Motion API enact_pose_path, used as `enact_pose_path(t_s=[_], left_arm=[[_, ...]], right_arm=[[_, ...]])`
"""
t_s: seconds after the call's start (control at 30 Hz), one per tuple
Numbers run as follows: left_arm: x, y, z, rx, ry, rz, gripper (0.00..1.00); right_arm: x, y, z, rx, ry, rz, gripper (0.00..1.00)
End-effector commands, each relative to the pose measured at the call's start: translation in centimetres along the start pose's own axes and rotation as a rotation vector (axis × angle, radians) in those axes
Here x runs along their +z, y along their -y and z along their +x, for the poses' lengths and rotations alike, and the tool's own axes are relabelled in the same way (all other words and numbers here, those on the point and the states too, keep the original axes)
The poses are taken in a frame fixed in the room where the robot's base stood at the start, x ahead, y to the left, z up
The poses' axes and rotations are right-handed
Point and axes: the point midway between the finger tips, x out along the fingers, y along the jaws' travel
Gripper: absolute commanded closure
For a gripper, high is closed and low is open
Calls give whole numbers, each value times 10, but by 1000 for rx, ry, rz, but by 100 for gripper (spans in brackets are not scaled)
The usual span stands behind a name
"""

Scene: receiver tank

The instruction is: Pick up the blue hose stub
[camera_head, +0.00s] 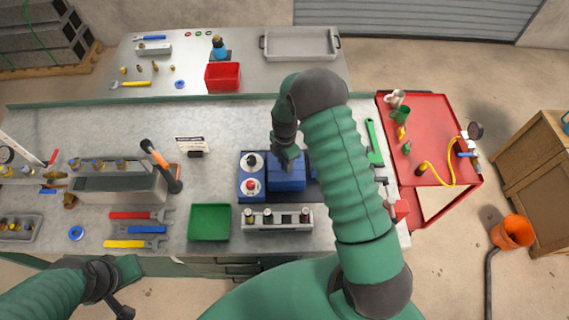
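I cannot clearly make out a blue hose stub. My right gripper (289,158) points down at the far part of the blue body. My arm hides part of this area, and I cannot tell whether the gripper touches anything or how its fingers stand. My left gripper (122,309) is low at the left, in front of the bench edge, away from the blue body. Its fingers are too small and dark to read.
A green tray (210,222) and a rail with several fittings (265,219) lie in front. Wrenches (137,229), a hammer (160,164) and a grey bin (118,190) are to the left. A red cart (432,128) stands right. A red bin (222,77) is behind.

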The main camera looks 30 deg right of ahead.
Motion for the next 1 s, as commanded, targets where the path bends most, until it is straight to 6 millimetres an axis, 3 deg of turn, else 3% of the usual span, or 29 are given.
enact_pose_path(t_s=[0.03, 0.23, 0.67, 0.77, 1.0], left_arm=[[0, 0, 0, 0, 0, 0, 100], [0, 0, 0, 0, 0, 1, 100], [0, 0, 2, 0, 0, 0, 100], [2, 0, 8, 0, 0, 0, 100], [5, 0, 23, 0, 0, 1, 100]], right_arm=[[0, 0, 0, 0, 0, 0, 73], [1, 0, 0, -1, 0, 1, 99], [1, -1, -3, 0, 1, 2, 100], [1, -2, -18, 4, 1, 2, 100], [1, -1, -76, 6, 2, 1, 100]])
